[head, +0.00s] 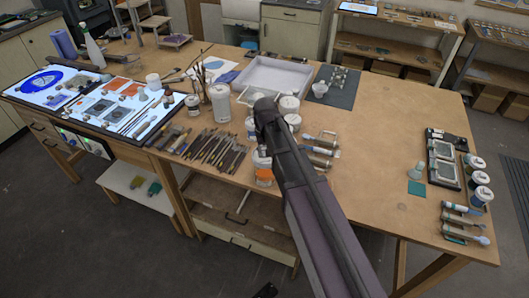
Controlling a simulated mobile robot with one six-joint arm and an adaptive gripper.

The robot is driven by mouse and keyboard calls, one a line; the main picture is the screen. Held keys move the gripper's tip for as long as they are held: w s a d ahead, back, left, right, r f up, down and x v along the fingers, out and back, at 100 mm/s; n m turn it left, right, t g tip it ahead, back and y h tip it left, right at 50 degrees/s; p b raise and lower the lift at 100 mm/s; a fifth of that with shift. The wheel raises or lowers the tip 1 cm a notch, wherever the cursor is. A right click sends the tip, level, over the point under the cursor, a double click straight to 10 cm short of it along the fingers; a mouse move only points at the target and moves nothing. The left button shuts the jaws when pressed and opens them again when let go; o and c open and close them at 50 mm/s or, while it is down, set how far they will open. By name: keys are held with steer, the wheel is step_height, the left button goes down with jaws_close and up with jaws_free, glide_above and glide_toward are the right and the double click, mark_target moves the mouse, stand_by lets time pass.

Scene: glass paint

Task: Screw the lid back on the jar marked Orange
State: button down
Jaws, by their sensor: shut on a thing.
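A white jar with an orange band (263,175) stands near the front edge of the wooden table (380,160), just left of my arm. Its marking is too small to read, and my arm is close to its upper right side in the picture. I cannot tell whether its top is covered by a lid. My dark arm reaches up from the lower right across the table, and its far end is among the white jars. My gripper is hidden by the arm, so neither its fingers nor a lid in them shows.
White jars (220,103) (289,105) stand around the arm's far end. Brushes and tools (215,150) lie to the left, beside a lit panel (120,105). A white tray (272,78) is behind. Metal rollers (318,150) lie right of the arm. The table's right middle is clear.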

steer(key=n, duration=0.3)
steer(key=shift+f+n, duration=0.2)
steer(key=shift+n, duration=0.2)
steer(key=n, duration=0.4)
steer(key=shift+f+b, duration=0.2)
steer(key=shift+b, duration=0.2)
steer(key=n, duration=0.5)
steer(key=shift+f, duration=0.2)
steer(key=n, duration=0.4)
steer(key=shift+f+b, duration=0.2)
steer(key=shift+b, duration=0.2)
steer(key=shift+f+n, duration=0.25)
steer(key=shift+n, duration=0.05)
steer(key=shift+f+b, duration=1.35)
steer(key=shift+b, duration=0.25)
steer(key=shift+f+b, duration=0.9)
stand_by(0.9)
steer(key=shift+m, duration=2.6)
